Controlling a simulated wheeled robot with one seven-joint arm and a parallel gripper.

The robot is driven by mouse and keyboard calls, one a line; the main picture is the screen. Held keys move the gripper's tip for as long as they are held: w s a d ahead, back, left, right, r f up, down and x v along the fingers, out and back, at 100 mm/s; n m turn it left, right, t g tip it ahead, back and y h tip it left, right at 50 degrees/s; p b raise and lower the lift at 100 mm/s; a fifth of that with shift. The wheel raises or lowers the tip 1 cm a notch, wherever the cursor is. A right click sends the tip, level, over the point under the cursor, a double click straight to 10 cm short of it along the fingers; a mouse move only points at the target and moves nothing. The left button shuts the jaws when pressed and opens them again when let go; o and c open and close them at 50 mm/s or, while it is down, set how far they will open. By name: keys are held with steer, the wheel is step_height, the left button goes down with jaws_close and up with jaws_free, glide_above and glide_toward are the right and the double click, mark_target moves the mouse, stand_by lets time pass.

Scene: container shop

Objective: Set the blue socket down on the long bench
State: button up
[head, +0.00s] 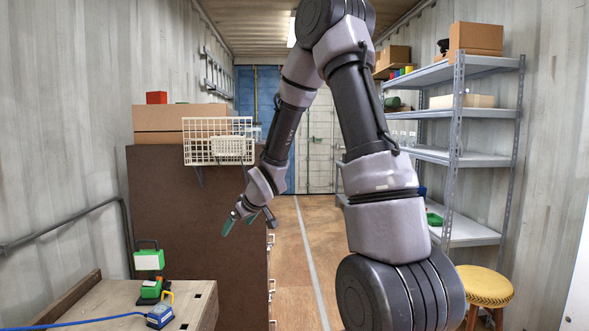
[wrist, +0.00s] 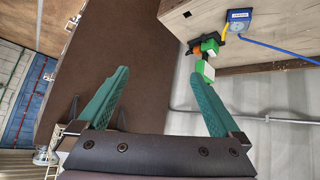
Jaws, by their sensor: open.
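The blue socket (head: 160,317), a small blue block with a yellow part and a blue cable, is on the light wooden bench (head: 195,300) at lower left in the head view. It also shows in the wrist view (wrist: 238,16), near the bench's edge at the top right. My gripper (head: 240,221) has green fingers. It hangs in front of the brown cabinet side, above and to the right of the socket and apart from it. In the wrist view its fingers (wrist: 159,75) are spread with nothing between them.
A green and black device (head: 149,262) stands on the bench behind the socket. A metal shelf rack (head: 455,150) and a yellow stool (head: 483,286) stand right. The aisle floor is clear.

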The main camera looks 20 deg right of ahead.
steer(key=s+d+r+m+h, duration=0.25)
steer(key=s+d+r, duration=0.25)
steer(key=s+r, duration=0.45)
steer(key=s+r+m+y, duration=0.1)
steer(key=s+r+m, duration=0.2)
steer(key=s+r, duration=0.3)
steer(key=s+r+m+g+y, duration=0.1)
steer(key=s+r+m, duration=0.3)
steer(key=s, duration=1)
step_height(320, 180, up, 2)
steer(key=shift+s+d+r, duration=0.1)
steer(key=shift+s+d, duration=0.15)
steer(key=shift+s, duration=0.15)
